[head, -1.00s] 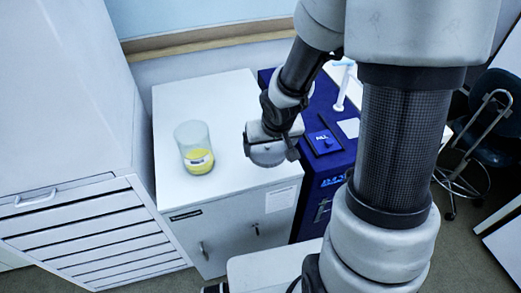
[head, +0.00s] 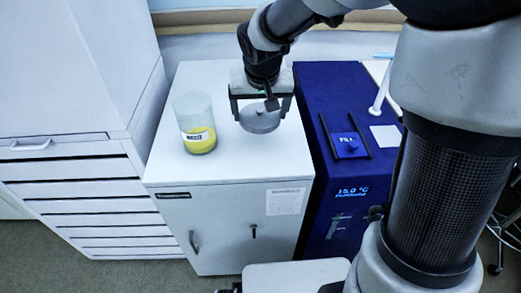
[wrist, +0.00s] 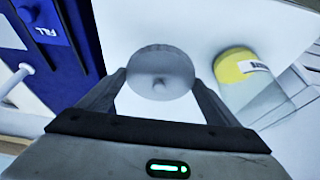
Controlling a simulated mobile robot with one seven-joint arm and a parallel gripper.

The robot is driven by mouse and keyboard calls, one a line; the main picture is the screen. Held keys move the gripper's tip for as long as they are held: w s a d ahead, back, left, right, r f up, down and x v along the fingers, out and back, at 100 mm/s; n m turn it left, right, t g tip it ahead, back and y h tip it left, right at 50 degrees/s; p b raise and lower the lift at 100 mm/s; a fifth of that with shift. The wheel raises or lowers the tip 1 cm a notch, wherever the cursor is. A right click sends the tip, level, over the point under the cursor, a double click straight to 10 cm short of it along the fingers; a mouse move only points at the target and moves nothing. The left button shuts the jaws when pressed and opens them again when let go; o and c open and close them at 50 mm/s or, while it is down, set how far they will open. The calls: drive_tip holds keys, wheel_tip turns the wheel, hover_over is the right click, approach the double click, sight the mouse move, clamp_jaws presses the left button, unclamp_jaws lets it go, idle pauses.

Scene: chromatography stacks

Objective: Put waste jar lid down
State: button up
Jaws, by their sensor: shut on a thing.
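The wrist view also shows the lid (wrist: 160,74) between my fingertips (wrist: 158,85). The waste jar (head: 196,124) is clear glass, open at the top, upright, with yellow contents and a white label. It also shows in the wrist view (wrist: 245,75), right of the lid.
The white cabinet top (head: 225,160) is clear in front of the jar and lid. A blue unit (head: 312,100) with a FILL panel (head: 349,145) and a temperature display stands right of the cabinet. A tall white drawer cabinet (head: 80,70) stands at the left.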

sight(260, 143)
wheel_tip(260, 143, down, 9)
drive_tip(key=shift+r+b, duration=0.1)
drive_tip(key=shift+b, duration=0.75)
drive_tip(key=shift+f, duration=0.25)
drive_tip(key=o, duration=0.9)
drive_tip(key=shift+r, duration=0.1)
drive_tip(key=shift+o, duration=0.2)
drive_tip(key=shift+s+r, duration=0.1)
drive_tip(key=shift+r, duration=0.45)
drive_tip(key=p+v, duration=0.2)
drive_tip(key=v, duration=0.9)
drive_tip(key=shift+s+d+r+p, duration=0.1)
drive_tip(key=shift+p, duration=0.25)
drive_tip(key=s+d+r, duration=0.4)
drive_tip(key=s+d, duration=0.1)
drive_tip(key=s, duration=0.4)
drive_tip(key=s+d+r+t, duration=0.1)
drive_tip(key=s+d+r, duration=0.4)
drive_tip(key=s, duration=0.4)
drive_tip(key=shift+s, duration=0.2)
